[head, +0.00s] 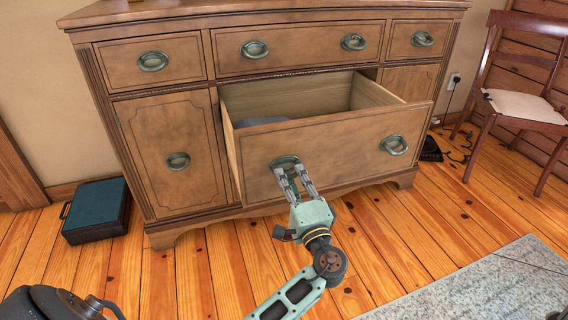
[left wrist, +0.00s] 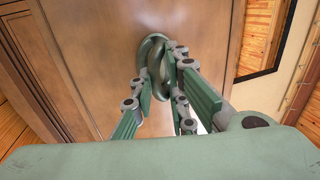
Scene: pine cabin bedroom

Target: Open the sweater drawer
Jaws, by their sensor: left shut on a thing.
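The sweater drawer (head: 330,150) is the wide lower middle drawer of a wooden dresser, and it stands pulled out with its inside showing. A grey-blue folded thing (head: 262,121) lies inside near the front left. The drawer has two oval green metal pulls, a left one (head: 284,162) and a right one (head: 394,145). My left gripper (head: 293,172) is shut on the left pull; the left wrist view shows its fingers (left wrist: 165,85) at the pull (left wrist: 153,58). My right gripper is not in view.
The dresser (head: 165,125) has other drawers and doors, all shut. A dark teal case (head: 96,208) lies on the floor at the left. A wooden chair (head: 518,90) stands at the right. A grey rug (head: 490,285) covers the front right floor. Bare planks lie before the dresser.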

